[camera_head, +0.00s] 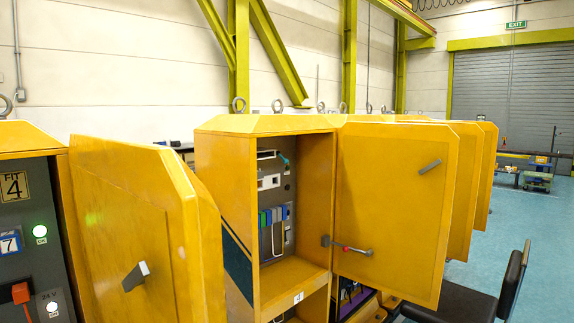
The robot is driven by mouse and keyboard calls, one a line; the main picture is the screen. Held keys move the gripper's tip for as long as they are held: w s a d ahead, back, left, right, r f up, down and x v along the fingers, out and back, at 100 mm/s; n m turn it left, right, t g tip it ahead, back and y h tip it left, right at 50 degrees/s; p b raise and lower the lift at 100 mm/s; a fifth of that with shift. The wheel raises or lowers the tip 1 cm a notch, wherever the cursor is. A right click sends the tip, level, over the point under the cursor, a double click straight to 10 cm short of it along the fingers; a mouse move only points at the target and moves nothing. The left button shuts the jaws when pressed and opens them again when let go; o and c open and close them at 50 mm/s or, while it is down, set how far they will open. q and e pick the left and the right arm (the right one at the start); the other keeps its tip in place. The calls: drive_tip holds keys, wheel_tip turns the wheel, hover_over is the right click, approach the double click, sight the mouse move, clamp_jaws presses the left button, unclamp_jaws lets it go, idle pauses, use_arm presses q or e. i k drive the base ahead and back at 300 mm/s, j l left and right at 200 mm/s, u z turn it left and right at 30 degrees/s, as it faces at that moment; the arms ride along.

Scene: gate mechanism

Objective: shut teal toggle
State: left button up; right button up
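A small teal toggle (284,158) shows near the upper right of the grey panel (268,197) inside the open yellow cabinet (318,190). It looks like a short tilted lever; it is too small to tell its exact position. Neither of my grippers is in view.
The cabinet's yellow door (395,195) stands open to the right, with a grey and red handle (347,247) near its hinge side. Another yellow door (140,215) stands at the left, in front of the cabinet's left side. A dark chair (450,302) is at the lower right. Blue floor (535,230) lies open beyond.

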sight(285, 160)
drive_tip(key=i+l+u, duration=0.1)
drive_tip(key=i+l, duration=0.25)
drive_tip(key=l, duration=0.3)
drive_tip(key=i+l+u, duration=0.15)
drive_tip(key=l, duration=0.2)
drive_tip(key=i+l+u, duration=0.1)
drive_tip(key=l, duration=0.25)
drive_tip(key=i+l+u, duration=0.1)
drive_tip(key=l, duration=0.25)
drive_tip(key=i+l, duration=0.2)
drive_tip(key=l, duration=0.2)
drive_tip(key=u, duration=0.05)
